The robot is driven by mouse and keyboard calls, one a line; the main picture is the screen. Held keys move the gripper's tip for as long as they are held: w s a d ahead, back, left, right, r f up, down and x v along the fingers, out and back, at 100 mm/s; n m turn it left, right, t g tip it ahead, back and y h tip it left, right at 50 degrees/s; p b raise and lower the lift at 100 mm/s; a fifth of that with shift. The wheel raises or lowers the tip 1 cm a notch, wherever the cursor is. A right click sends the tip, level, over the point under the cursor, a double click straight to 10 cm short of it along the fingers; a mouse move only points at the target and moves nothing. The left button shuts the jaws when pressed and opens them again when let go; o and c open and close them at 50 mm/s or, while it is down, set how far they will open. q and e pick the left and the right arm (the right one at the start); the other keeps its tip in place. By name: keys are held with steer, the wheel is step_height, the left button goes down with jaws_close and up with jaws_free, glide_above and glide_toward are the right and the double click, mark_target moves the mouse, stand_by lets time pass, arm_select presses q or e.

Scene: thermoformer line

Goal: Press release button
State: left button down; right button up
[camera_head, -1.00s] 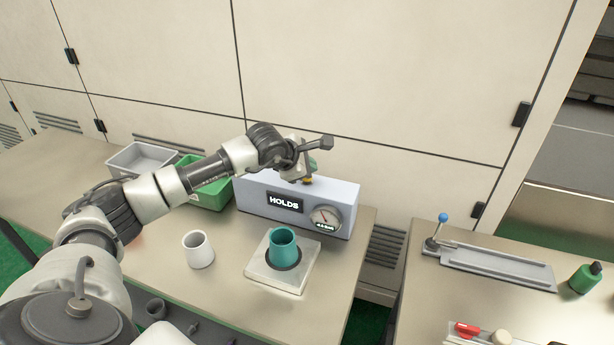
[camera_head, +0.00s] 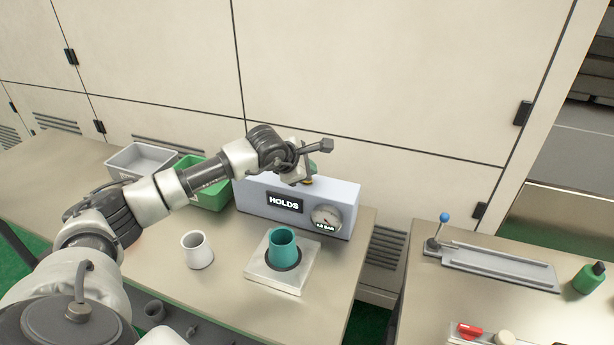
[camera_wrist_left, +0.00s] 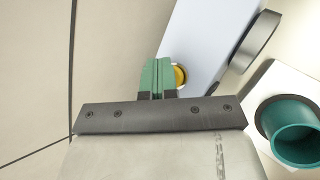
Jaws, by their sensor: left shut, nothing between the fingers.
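A pale grey-blue box (camera_head: 258,189) stands at the back of the table, with a HOLDS display (camera_head: 284,202) and a round gauge (camera_head: 325,217) on its front. A yellow button (camera_wrist_left: 181,75) on its top shows in the wrist view, partly hidden by my fingers. My left gripper (camera_head: 312,172) is over the box top with its green fingers shut and empty. In the wrist view the fingers (camera_wrist_left: 158,76) overlap the button's edge; I cannot tell whether they touch it. A teal cup (camera_head: 283,245) stands on a square metal plate (camera_head: 292,280) in front of the box.
A white cup (camera_head: 197,250) stands left of the plate. A grey bin (camera_head: 140,160) and a green bin (camera_head: 213,197) are behind my left arm. A second table at right holds a blue-knobbed lever fixture (camera_head: 490,266) and a green bottle (camera_head: 588,278). A wall panel rises behind the box.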

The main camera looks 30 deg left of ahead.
arm_select(q)
steer(key=shift+r, duration=0.1)
steer(key=shift+r+p, duration=0.4)
steer(key=shift+r, duration=0.4)
steer(key=shift+r+p, duration=1.2)
steer(key=shift+r, duration=1.35)
steer(key=shift+f, duration=0.1)
